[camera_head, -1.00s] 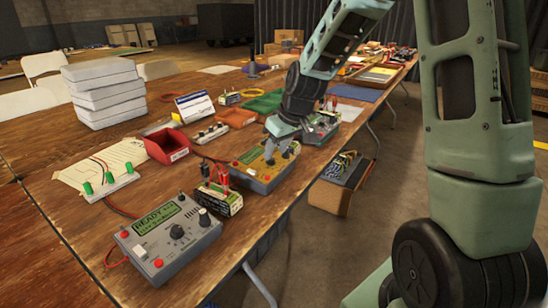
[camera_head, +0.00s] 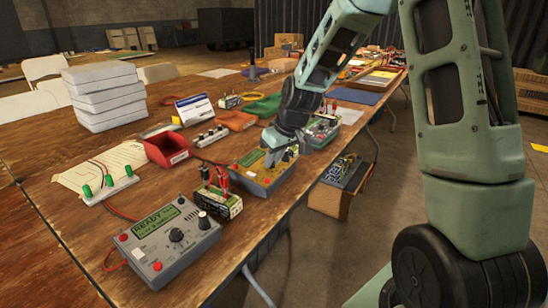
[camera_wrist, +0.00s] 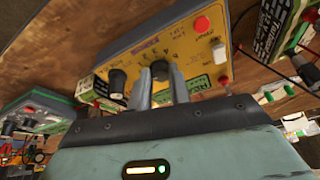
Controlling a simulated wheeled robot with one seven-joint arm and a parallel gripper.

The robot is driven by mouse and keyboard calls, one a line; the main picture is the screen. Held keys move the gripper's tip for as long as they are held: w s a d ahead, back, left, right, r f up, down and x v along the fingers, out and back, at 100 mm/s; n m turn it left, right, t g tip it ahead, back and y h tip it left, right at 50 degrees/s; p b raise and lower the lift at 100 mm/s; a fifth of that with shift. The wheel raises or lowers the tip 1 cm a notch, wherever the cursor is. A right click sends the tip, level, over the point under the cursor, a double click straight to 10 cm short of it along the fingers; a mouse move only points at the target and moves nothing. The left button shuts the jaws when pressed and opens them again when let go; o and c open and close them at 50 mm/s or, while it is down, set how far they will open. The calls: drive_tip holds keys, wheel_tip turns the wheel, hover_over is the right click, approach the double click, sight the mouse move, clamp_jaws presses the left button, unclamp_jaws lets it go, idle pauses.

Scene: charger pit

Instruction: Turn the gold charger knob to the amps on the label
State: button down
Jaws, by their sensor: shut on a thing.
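The gold charger (camera_head: 250,165) sits on the wooden table in the middle of the head view. My gripper (camera_head: 275,155) reaches down over its face and hides part of it. In the wrist view, the charger's yellow face (camera_wrist: 195,75) fills the upper middle. Its black round knob (camera_wrist: 160,70) lies between the two grey fingers of my gripper (camera_wrist: 159,77), which are shut on it. Printed numbers stand around the knob. A small purple label (camera_wrist: 146,46) is on the face; its text is too small to read.
A second black knob (camera_wrist: 117,82) stands left of the gripped one, close to a finger. A red button (camera_wrist: 202,25) and a white switch (camera_wrist: 220,53) are on the right. A battery pack (camera_head: 220,200) and a grey charger (camera_head: 170,240) stand nearer. A red bin (camera_head: 165,150) is left.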

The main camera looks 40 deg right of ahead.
drive_tip(key=m+p, duration=0.2)
drive_tip(key=m, duration=0.1)
drive_tip(key=shift+a+r+h+p, duration=0.15)
drive_tip(key=shift+a+h+p, duration=0.05)
drive_tip(key=shift+h+p, duration=0.2)
drive_tip(key=shift+m+h+p, duration=0.3)
drive_tip(key=shift+m+p, duration=0.6)
drive_tip(key=shift+m, duration=0.4)
drive_tip(key=c, duration=1.3)
unclamp_jaws()
drive_tip(key=p+v, duration=0.2)
drive_tip(key=v, duration=1.5)
drive_tip(key=shift+p, duration=0.4)
drive_tip(key=shift+w+r, duration=0.1)
